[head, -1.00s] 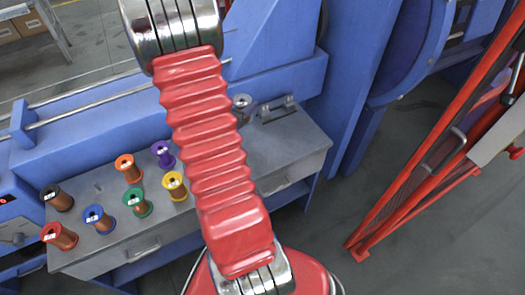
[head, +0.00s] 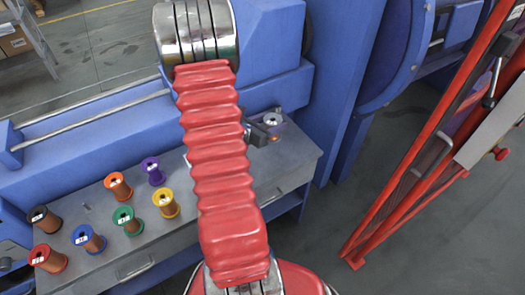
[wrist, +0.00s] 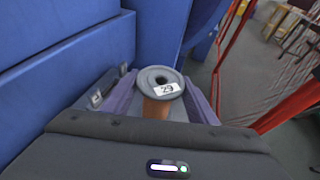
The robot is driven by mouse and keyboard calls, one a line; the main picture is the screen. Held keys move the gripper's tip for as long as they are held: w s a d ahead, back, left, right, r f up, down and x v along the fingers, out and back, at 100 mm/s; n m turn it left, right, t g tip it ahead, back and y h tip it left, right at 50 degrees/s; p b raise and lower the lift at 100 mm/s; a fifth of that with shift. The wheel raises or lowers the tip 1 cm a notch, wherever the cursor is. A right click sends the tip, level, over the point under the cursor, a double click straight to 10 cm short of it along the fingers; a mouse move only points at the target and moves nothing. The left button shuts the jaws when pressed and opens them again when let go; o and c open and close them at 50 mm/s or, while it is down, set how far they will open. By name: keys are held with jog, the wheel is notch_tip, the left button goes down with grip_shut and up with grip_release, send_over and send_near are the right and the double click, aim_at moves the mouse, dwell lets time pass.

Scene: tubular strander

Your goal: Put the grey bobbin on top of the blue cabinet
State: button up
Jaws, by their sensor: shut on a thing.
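The grey bobbin (wrist: 158,85) has a grey flange with a white label reading 29 and copper-brown winding below it. In the wrist view it stands between the purple fingers of my gripper (wrist: 160,103), which is shut on it. In the head view the grey bobbin (head: 271,119) and my gripper (head: 262,128) show just right of my red arm, over the back right of the grey-topped bench. I cannot tell whether the bobbin's foot still touches the bench. Several blue housings are in view; which is the blue cabinet is not clear.
Several coloured bobbins stand on the left of the grey-topped bench (head: 130,243), including a yellow one (head: 166,203) near my arm. A blue machine frame (head: 277,92) rises behind the bench. A red mesh gate (head: 408,185) stands at the right, with open floor between.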

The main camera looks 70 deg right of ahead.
jog(key=shift+f, duration=2.45)
jog(key=shift+f, duration=0.1)
jog(key=shift+f, duration=2)
jog(key=o, duration=1.3)
jog(key=shift+f, duration=0.1)
jog(key=shift+c, duration=0.2)
jog(key=v, duration=1.2)
